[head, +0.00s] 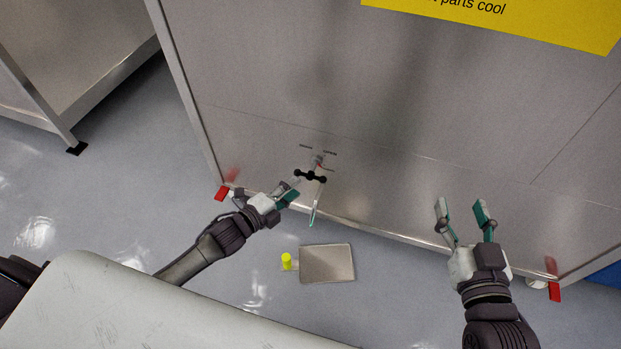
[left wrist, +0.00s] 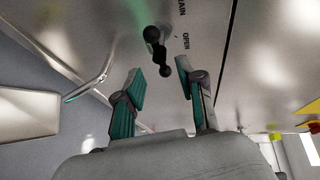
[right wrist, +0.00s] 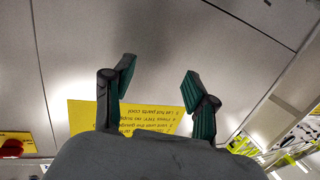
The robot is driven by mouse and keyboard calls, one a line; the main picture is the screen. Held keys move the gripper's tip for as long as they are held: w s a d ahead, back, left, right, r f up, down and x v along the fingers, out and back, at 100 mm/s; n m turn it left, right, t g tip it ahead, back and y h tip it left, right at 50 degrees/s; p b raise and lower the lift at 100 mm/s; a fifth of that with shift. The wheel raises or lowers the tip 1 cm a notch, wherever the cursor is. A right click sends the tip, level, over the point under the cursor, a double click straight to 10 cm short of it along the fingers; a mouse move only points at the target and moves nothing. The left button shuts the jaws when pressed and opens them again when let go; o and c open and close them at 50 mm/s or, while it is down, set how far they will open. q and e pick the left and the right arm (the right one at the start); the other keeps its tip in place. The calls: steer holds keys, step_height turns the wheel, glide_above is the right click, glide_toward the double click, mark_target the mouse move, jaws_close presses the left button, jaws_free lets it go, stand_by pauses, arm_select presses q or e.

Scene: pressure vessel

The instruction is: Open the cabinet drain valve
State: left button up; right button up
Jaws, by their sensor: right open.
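The drain valve has a black bar handle with rounded knobs (head: 311,176), low on the steel cabinet front (head: 300,60). In the left wrist view the handle (left wrist: 157,48) shows beyond my fingertips, near the printed words "DRAIN" and "OPEN". A thin metal drain spout (head: 316,205) comes down below the handle and also shows in the left wrist view (left wrist: 92,84). My left gripper (head: 291,190) is open, just left of and below the handle, with nothing between its fingers. Contact with the handle cannot be told. My right gripper (head: 463,210) is open and empty, in front of the cabinet's right part.
A metal plate (head: 327,264) with a yellow knob (head: 287,261) lies on the floor below the spout. Red pedals (head: 222,193) (head: 554,291) are at the cabinet's lower corners. A yellow sign (head: 500,18) is on the cabinet above. Another steel unit (head: 75,45) stands at left.

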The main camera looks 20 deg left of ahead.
mark_target(310, 175)
arm_select(q)
steer(key=b+x, duration=0.2)
steer(key=x, duration=0.5)
steer(key=shift+a+f, duration=0.1)
steer(key=shift+w, duration=0.3)
arm_select(e)
step_height(310, 175, up, 10)
steer(key=s+a+t+y, duration=0.1)
steer(key=t+y, duration=0.1)
steer(key=t, duration=0.4)
steer(key=shift+s+f, duration=0.2)
steer(key=shift+s, duration=0.05)
arm_select(q)
steer(key=shift+s+f, duration=0.1)
jaws_close()
